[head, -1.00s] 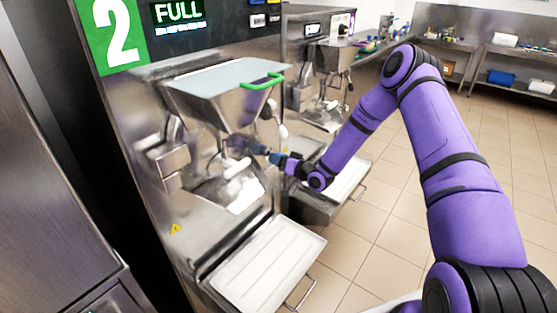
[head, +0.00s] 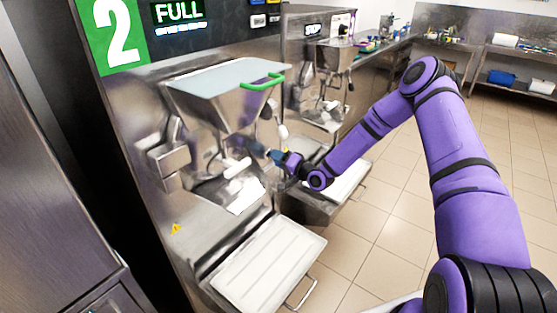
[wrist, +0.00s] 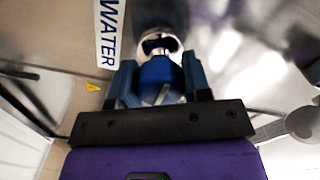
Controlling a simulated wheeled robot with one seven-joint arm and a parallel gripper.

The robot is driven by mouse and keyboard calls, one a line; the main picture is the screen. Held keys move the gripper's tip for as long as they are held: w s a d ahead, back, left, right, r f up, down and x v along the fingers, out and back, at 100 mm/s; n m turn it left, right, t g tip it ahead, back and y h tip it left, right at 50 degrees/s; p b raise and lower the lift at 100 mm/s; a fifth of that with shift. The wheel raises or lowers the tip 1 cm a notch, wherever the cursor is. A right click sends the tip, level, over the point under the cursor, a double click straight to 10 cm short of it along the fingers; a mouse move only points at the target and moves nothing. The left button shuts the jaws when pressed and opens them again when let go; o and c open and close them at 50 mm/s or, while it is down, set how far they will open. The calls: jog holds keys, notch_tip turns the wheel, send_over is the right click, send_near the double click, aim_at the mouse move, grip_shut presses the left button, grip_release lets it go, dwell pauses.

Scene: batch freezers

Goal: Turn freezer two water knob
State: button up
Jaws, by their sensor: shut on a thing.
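Freezer two (head: 150,110) stands at the left in the head view, with a green "2" sign (head: 112,32) and a display reading FULL. The water knob (wrist: 160,72) is blue, on a round metal fitting, beside a white label reading WATER (wrist: 109,35) in the wrist view. My gripper (wrist: 159,80) has its blue fingers on both sides of the knob and is shut on it. In the head view my gripper (head: 262,150) is under the hopper's right side; the knob is too small and hidden there to make out.
A steel hopper (head: 215,100) with a green handle (head: 262,82) is above my gripper. A white lever (head: 236,168) is just left of it. A white tray (head: 265,265) is below. Another freezer (head: 325,65) stands behind. The tiled floor at right is clear.

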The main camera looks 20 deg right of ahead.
jog(key=shift+d+f, duration=0.1)
jog(key=shift+d, duration=0.1)
jog(key=o, duration=0.9)
jog(key=v, duration=1)
jog(key=shift+s+d, duration=0.2)
jog(key=shift+s, duration=0.05)
